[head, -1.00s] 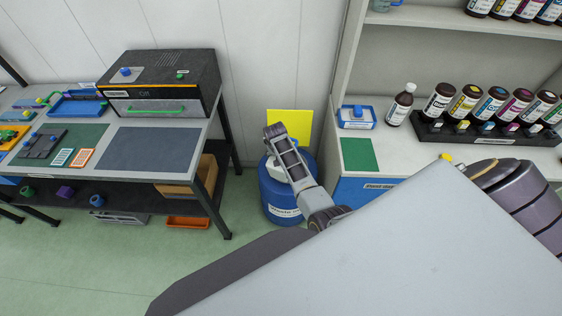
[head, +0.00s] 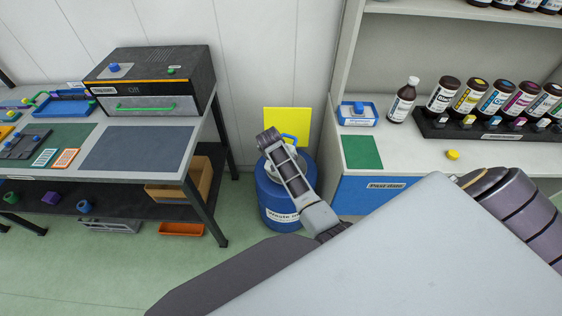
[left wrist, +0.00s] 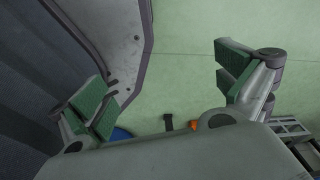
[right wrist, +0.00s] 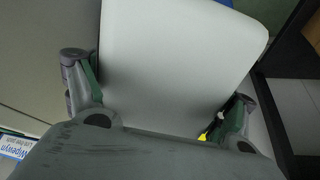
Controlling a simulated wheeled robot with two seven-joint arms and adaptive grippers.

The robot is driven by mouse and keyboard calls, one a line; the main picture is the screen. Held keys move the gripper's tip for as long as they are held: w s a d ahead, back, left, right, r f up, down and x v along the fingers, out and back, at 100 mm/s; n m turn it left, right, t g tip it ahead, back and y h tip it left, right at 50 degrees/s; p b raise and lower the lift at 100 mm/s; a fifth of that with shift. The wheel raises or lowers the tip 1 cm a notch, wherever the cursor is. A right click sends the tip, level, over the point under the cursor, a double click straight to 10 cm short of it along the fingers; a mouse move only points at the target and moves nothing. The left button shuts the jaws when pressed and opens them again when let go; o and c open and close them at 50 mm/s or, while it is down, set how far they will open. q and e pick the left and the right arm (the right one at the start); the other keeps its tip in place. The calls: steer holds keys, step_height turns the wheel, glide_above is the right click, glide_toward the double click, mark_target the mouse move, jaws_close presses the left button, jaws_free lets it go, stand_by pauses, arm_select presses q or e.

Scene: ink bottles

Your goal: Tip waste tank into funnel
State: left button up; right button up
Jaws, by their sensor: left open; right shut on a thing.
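My right gripper (right wrist: 163,92) is shut on the pale waste tank (right wrist: 180,55), which fills the space between the fingers in the right wrist view. In the head view my right arm reaches over the blue waste-ink drum (head: 279,215). A pale shape with a blue loop (head: 290,138) shows partly behind the arm above the drum; I cannot clearly tell tank from funnel there. The drum's opening is hidden by the arm. My left gripper (left wrist: 160,80) is open and empty over green floor in the left wrist view, and hidden in the head view.
A yellow panel (head: 287,122) stands behind the drum. A workbench (head: 203,185) is to its left, with an orange tray (head: 181,229) on the floor. The shelf unit (head: 345,148) to the right bears a wipes box (head: 358,114) and several ink bottles (head: 440,95).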

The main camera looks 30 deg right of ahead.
steer(key=a+h+b, duration=0.1)
steer(key=b, duration=0.3)
steer(key=s+a+f+t+h+b, duration=0.1)
steer(key=b, duration=0.4)
steer(key=a+f+t+h+b, duration=0.1)
steer(key=b, duration=0.3)
steer(key=shift+s+f, duration=0.2)
steer(key=shift+s, duration=0.05)
arm_select(q)
steer(key=w+d+f+b, duration=0.1)
steer(key=w+f, duration=0.4)
steer(key=w, duration=0.5)
steer(key=shift+d+f+t, duration=0.2)
steer(key=shift+d+t, duration=0.1)
steer(key=shift+t, duration=0.1)
arm_select(e)
steer(key=shift+s+a, duration=0.1)
steer(key=shift+a, duration=0.05)
arm_select(q)
steer(key=shift+w+d+r, duration=0.15)
steer(key=shift+w+r, duration=0.1)
